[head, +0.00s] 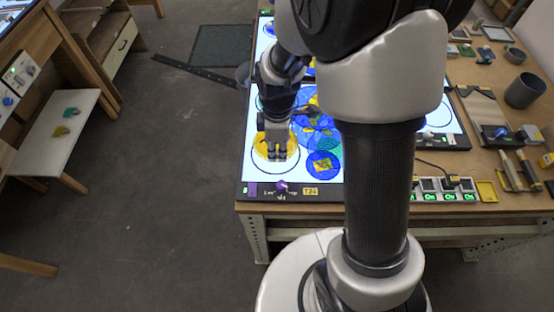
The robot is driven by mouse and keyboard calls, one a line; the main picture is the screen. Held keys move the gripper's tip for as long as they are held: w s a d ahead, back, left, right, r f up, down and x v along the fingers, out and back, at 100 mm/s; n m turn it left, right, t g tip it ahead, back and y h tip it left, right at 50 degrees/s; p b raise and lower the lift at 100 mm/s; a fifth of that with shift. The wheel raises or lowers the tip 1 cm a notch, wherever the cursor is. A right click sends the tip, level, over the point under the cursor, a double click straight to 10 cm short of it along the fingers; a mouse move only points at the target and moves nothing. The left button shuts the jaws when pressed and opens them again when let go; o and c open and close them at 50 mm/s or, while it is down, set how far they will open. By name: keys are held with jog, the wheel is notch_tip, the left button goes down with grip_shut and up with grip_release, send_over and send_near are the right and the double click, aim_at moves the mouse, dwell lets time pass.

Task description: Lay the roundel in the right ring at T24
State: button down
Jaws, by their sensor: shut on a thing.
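The amber-yellow roundel (261,148) is at my gripper (277,157), which points down with its fingers shut on it. The roundel lies within the outline of a thin black ring (275,173) on the lit white panel. I cannot tell whether it touches the panel or is held just above. The yellow T24 label (311,191) is on the panel's dark front edge, right of this ring. My gripper hides part of the roundel. Another black ring (258,101) shows farther back, partly hidden by my arm.
Several blue and teal glass pieces overlap right of the ring, including a blue disc with a yellow patch (323,165). A purple knob (282,187) is on the front edge. A second lit panel (440,115), switches (443,188) and a grey cup (524,90) are at right.

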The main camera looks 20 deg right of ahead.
aim_at(277, 159)
jog(key=shift+f+b, duration=0.65)
jog(key=shift+f, duration=1.7)
jog(key=shift+f, duration=0.1)
jog(key=c, duration=1.5)
grip_release()
